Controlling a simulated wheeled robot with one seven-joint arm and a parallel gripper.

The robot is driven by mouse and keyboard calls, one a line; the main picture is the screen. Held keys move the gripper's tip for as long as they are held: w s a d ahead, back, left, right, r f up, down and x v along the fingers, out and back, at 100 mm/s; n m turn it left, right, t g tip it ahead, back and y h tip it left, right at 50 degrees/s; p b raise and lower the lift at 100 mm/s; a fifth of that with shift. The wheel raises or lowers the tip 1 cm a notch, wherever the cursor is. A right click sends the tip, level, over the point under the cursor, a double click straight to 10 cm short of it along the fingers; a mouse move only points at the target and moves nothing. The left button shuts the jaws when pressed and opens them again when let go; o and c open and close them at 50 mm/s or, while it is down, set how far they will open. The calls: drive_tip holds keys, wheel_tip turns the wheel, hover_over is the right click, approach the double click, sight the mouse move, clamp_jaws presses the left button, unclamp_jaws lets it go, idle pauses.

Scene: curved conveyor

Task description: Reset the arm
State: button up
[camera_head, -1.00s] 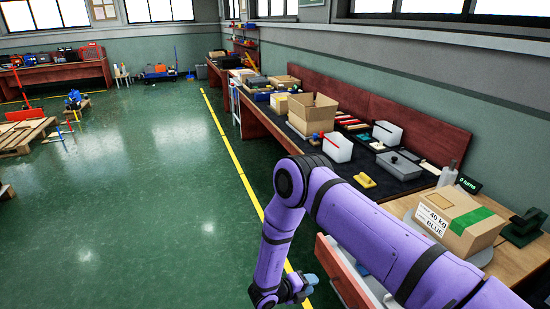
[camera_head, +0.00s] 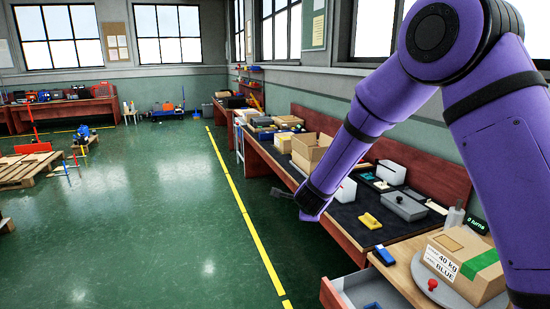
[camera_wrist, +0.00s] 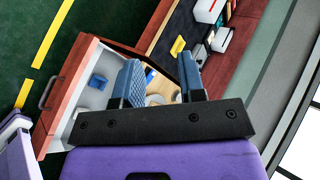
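My purple arm is raised and bent at the right of the head view. My gripper (camera_head: 283,194) hangs over the left edge of the long workbench, clear of the objects there. In the wrist view my gripper (camera_wrist: 160,78) has its two blue-grey fingers apart, with nothing held between them. The bench, the drawer and a round plate show beyond and below the fingers.
An open drawer (camera_head: 345,292) juts out from the bench, with a blue item (camera_wrist: 97,81) inside. A labelled cardboard box (camera_head: 462,259) stands on a round plate. A blue block (camera_head: 384,256) and a yellow block (camera_head: 371,221) lie nearby.

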drive_tip(key=s+d+r+n+g+y, duration=0.1)
drive_tip(key=s+d+r+n+y, duration=0.1)
drive_tip(key=s+d+r+n, duration=0.45)
drive_tip(key=s+d+r+n+y, duration=0.15)
drive_tip(key=s+r+n, duration=0.4)
drive_tip(key=r, duration=0.75)
drive_tip(key=s+d+r+n+g+h, duration=0.1)
drive_tip(key=s+d, duration=0.3)
drive_tip(key=s, duration=0.6)
drive_tip(key=s+d+r+n+g+h, duration=0.1)
drive_tip(key=s+d+n, duration=0.3)
drive_tip(key=s, duration=0.6)
drive_tip(key=s+d+r+n+g+h, duration=0.1)
drive_tip(key=s+d, duration=0.3)
drive_tip(key=s, duration=0.6)
drive_tip(key=shift+s+d+r+n+g, duration=0.2)
drive_tip(key=shift+r+n+g, duration=0.3)
drive_tip(key=shift+n, duration=0.3)
